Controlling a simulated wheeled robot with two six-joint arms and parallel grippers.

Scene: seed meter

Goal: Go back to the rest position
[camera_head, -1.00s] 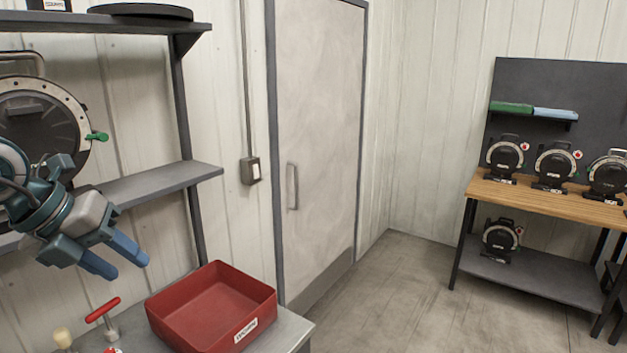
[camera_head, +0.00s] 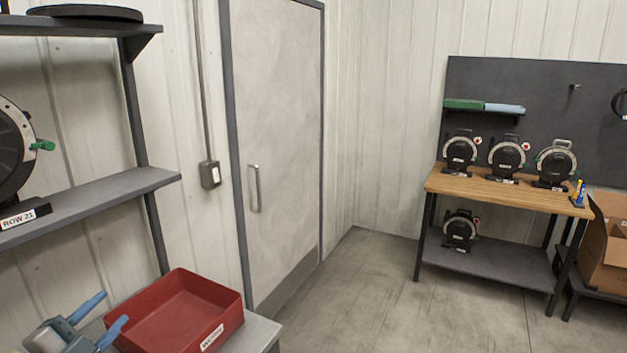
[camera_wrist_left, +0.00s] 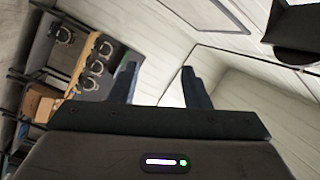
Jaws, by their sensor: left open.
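My left gripper (camera_head: 104,318) is at the bottom left of the head view, just left of the red tray and in front of it. Its two blue fingers are spread apart with nothing between them. In the left wrist view the open fingers (camera_wrist_left: 158,88) point toward the pale wall, also with nothing between them. My right gripper is in neither view.
A red tray (camera_head: 228,325) stands on a grey bench (camera_head: 262,333). A grey shelf (camera_head: 130,186) holds a round seed meter (camera_head: 12,150) at left. A wooden workbench (camera_head: 436,181) with several meters and a cardboard box (camera_head: 606,250) stand at right. The floor (camera_head: 375,290) between is clear.

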